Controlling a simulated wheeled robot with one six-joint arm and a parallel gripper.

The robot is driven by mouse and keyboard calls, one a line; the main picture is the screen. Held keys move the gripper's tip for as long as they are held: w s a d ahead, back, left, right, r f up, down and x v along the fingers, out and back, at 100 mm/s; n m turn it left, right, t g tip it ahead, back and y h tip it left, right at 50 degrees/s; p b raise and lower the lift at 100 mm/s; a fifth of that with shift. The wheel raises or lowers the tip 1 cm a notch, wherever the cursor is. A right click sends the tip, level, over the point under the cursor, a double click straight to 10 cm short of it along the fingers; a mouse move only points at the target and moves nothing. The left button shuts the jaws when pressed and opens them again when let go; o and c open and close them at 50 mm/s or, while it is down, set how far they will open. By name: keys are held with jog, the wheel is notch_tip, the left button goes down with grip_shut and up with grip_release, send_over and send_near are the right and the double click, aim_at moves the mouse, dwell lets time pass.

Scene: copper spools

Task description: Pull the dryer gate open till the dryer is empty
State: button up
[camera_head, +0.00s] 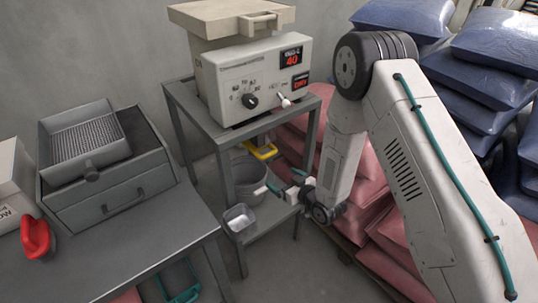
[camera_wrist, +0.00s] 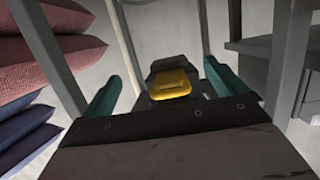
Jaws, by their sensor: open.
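The dryer (camera_head: 225,85) is a beige box with a knob and red displays reading 40 and DRY. It stands on a grey metal stand. The yellow gate handle (camera_head: 262,151) sticks out beneath it, over a grey bucket (camera_head: 248,172) on the lower shelf. My gripper (camera_head: 281,181) is open and empty, below and right of the handle, near the bucket. In the wrist view the yellow handle (camera_wrist: 172,84) lies ahead, between the two teal fingers, apart from them. The dryer's inside and the bucket's contents are hidden.
A small metal tin (camera_head: 239,218) sits on the lower shelf. Stand legs flank my gripper closely. Red sacks (camera_head: 372,222) and blue sacks (camera_head: 500,60) are stacked at right. A bench (camera_head: 125,245) with a drawer unit (camera_head: 118,195) and red scoop (camera_head: 36,238) is at left.

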jog(key=t+y, duration=0.2)
send_near(271, 155)
jog(key=x, duration=1.1)
jog(key=shift+s, duration=0.1)
jog(key=shift+c, duration=0.4)
